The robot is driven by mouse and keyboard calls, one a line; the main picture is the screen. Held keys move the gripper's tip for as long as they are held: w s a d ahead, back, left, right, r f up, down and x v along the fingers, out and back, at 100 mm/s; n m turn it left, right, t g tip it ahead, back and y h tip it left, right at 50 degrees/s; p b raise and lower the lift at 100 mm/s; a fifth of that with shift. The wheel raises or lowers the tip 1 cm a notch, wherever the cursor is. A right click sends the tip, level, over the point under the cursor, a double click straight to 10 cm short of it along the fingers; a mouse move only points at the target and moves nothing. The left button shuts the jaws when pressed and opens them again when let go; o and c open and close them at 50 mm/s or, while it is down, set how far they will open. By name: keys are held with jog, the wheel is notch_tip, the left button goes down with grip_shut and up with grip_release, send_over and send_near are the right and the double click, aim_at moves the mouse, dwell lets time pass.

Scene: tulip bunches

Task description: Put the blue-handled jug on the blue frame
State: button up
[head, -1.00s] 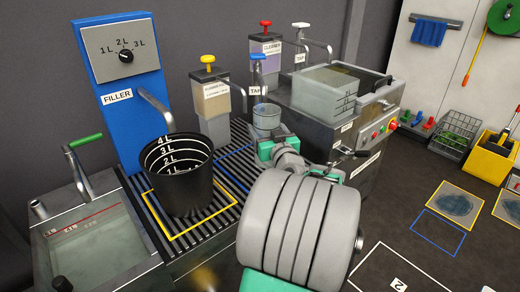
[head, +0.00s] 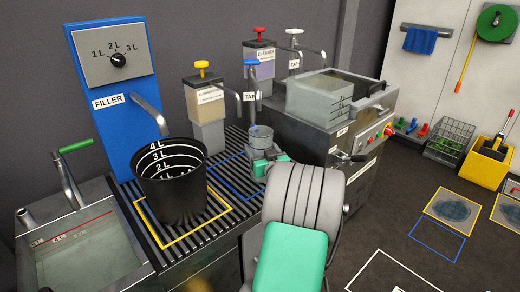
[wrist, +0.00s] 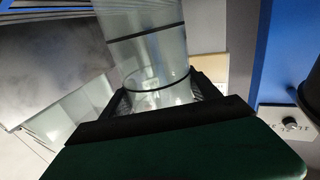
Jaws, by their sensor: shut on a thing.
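My gripper (head: 261,152) is shut on a small clear jug (head: 260,136), held upright below the blue-topped tap (head: 251,63). In the wrist view the clear jug (wrist: 150,50) with dark bands stands between the dark fingers of my gripper (wrist: 160,97). I cannot make out its handle or its colour. A blue frame (head: 228,183) is marked on the slatted counter, left of and below the jug in the head view. My arm hides part of this frame. I cannot tell whether the jug touches the slats. Another blue frame (head: 437,241) lies on the floor at right.
A black bucket (head: 172,190) stands in the yellow frame (head: 165,243), left of my arm, under the blue filler (head: 112,85). Dispensers (head: 206,110) stand behind. A grey machine (head: 350,130) is right of the jug. A sink (head: 85,250) is at left.

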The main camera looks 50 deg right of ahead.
jog(key=shift+f, duration=0.15)
jog(key=o, duration=1.9)
jog(key=shift+s+r, duration=0.2)
jog(key=shift+s, duration=0.05)
jog(key=v, duration=1.1)
jog(key=shift+s+a, duration=0.2)
